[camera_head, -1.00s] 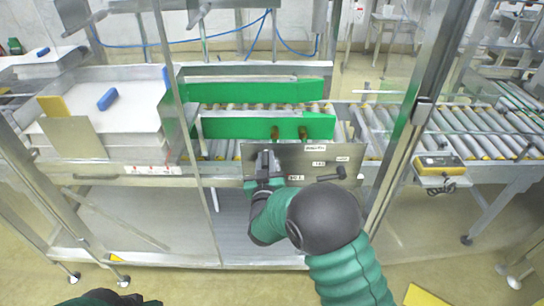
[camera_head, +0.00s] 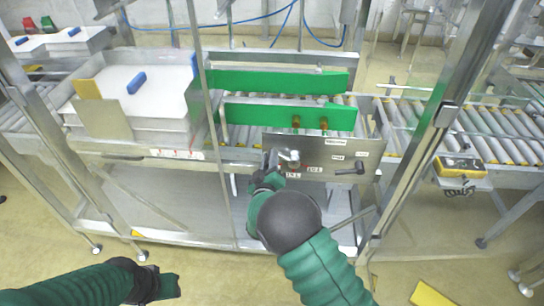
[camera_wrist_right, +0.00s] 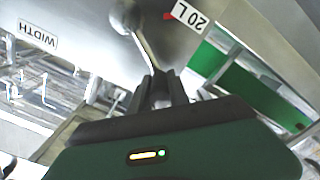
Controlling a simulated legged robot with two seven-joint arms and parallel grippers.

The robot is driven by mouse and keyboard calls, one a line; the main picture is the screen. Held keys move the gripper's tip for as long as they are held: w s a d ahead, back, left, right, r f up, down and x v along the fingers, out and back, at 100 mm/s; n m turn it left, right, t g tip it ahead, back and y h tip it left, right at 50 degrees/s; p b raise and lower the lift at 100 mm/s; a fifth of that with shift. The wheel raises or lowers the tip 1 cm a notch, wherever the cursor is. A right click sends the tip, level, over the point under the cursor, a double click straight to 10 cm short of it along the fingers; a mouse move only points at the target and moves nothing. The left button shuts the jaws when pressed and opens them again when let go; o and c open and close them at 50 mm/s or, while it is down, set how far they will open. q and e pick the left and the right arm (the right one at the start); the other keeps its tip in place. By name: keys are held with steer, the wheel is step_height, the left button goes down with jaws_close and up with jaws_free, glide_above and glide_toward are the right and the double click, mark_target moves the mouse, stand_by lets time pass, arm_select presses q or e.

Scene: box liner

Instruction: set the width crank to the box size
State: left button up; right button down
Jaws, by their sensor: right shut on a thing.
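The grey crank panel (camera_head: 325,146) stands on the front of the machine. My right gripper (camera_head: 272,158) is at its left part, shut on the handle of the width crank. In the right wrist view, the metal crank arm (camera_wrist_right: 143,45) runs down to my closed fingers (camera_wrist_right: 161,88). A "WIDTH" label (camera_wrist_right: 37,35) is left of it and a "20 L" label (camera_wrist_right: 190,17) with a red mark is right of it. My fingers hide the handle's end. My left gripper (camera_head: 165,286) is low at left, away from the panel; its jaws are unclear.
A second crank with a black handle (camera_head: 350,169) sits at the panel's right. Green guide rails (camera_head: 290,116) cross the rollers behind. Metal posts (camera_head: 425,130) stand at the right. A white stack (camera_head: 150,95) is at left.

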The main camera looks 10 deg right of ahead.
steer(key=shift+a+f, duration=0.15)
steer(key=shift+f, duration=0.05)
steer(key=c, duration=1.3)
jaws_free()
steer(key=shift+r, duration=0.1)
steer(key=shift+o, duration=0.2)
